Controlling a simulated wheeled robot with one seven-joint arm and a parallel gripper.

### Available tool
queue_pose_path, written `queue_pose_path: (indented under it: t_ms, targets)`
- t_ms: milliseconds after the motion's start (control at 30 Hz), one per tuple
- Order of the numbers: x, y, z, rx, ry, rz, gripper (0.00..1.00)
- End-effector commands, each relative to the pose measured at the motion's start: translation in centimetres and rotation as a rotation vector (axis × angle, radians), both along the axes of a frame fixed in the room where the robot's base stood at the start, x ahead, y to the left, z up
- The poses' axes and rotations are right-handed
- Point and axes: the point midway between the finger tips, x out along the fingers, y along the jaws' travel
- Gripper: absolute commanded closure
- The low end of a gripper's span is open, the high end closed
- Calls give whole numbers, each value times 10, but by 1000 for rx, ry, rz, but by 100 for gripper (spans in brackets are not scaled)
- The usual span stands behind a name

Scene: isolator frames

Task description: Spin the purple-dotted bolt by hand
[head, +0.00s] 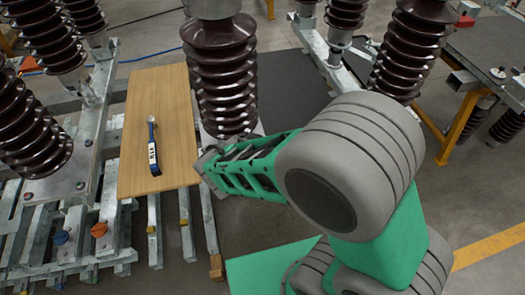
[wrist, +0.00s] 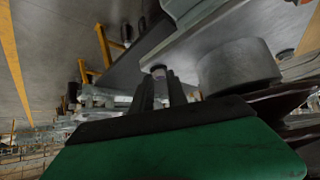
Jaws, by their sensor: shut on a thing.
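The purple-dotted bolt (wrist: 158,71) shows small in the wrist view, with a faint purple tint, between the tips of my gripper's two dark fingers. It sits at a grey metal plate. My gripper (wrist: 160,80) is shut on it. In the head view my gripper (head: 203,162) reaches left to the foot of the middle brown insulator, and the bolt is hidden there.
A wooden board (head: 165,90) with a blue-handled wrench (head: 152,145) lies left of my gripper. Brown ribbed insulators (head: 222,75) stand close by on steel frames. Blue (head: 60,237) and orange (head: 98,230) bolts show at the lower left.

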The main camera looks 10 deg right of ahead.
Motion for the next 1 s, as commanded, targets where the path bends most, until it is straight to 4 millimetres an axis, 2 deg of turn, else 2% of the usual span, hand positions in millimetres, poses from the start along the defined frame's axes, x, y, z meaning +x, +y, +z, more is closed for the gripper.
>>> queue_pose_path:
  t_ms: [300, 767, 800, 1000]
  targets:
    - [1, 2, -1, 1, 3, -95, 100]
    - [1, 2, -1, 1, 3, -106, 100]
    - [1, 2, -1, 1, 3, -106, 78]
    - [1, 2, -1, 1, 3, -106, 62]
